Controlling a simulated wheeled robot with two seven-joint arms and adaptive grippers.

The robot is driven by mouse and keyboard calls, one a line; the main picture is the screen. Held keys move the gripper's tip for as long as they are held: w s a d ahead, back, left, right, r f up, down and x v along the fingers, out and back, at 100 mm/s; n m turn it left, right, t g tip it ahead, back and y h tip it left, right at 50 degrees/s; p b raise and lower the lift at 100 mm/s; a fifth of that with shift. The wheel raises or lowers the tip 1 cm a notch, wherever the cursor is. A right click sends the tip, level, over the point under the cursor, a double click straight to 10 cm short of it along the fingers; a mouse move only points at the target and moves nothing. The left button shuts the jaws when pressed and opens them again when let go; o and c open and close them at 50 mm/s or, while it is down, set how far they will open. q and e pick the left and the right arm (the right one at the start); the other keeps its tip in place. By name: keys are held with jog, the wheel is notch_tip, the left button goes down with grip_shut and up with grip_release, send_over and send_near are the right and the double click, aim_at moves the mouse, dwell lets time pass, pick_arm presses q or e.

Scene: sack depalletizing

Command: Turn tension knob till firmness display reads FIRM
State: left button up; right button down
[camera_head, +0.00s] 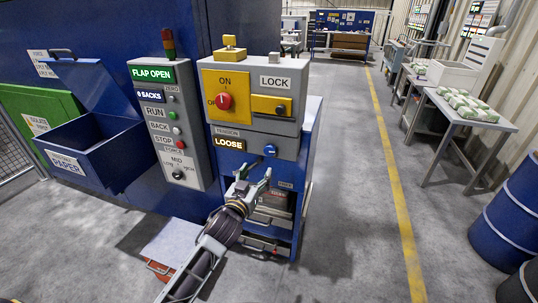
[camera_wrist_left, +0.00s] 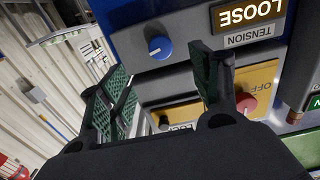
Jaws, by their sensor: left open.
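The blue tension knob (camera_head: 270,150) is on the grey panel of the blue cabinet, right of the firmness display (camera_head: 230,144), which reads LOOSE. In the left wrist view the knob (camera_wrist_left: 159,47) shows upside down with a white pointer mark, and the display (camera_wrist_left: 250,13) is also inverted. My left gripper (camera_head: 254,178) is open and empty, just below and in front of the knob, apart from it. Its green-padded fingers (camera_wrist_left: 160,95) spread wide in the wrist view, with the knob seen beyond the gap between them. My right gripper is not in view.
Above the knob are a yellow ON/OFF plate with a red knob (camera_head: 224,101) and a LOCK box (camera_head: 274,80). A blue paper bin (camera_head: 92,155) stands left. The floor right of the cabinet is clear.

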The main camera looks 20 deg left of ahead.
pick_arm(q)
jog(key=shift+w, duration=0.2)
send_near(269, 152)
jog(key=shift+w+f+b, duration=0.1)
jog(key=shift+w+b, duration=0.2)
jog(key=shift+w, duration=3.5)
jog(key=shift+w+d, duration=0.1)
jog(key=shift+w, duration=0.5)
jog(key=shift+w+b, duration=0.3)
jog(key=shift+w, duration=0.35)
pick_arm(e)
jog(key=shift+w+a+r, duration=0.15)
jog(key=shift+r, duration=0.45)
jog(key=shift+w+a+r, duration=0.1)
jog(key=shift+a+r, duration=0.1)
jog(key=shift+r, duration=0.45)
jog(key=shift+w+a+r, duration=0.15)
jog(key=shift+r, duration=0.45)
pick_arm(q)
jog(key=shift+c, duration=0.4)
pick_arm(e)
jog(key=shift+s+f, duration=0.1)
pick_arm(q)
jog(key=c, duration=0.9)
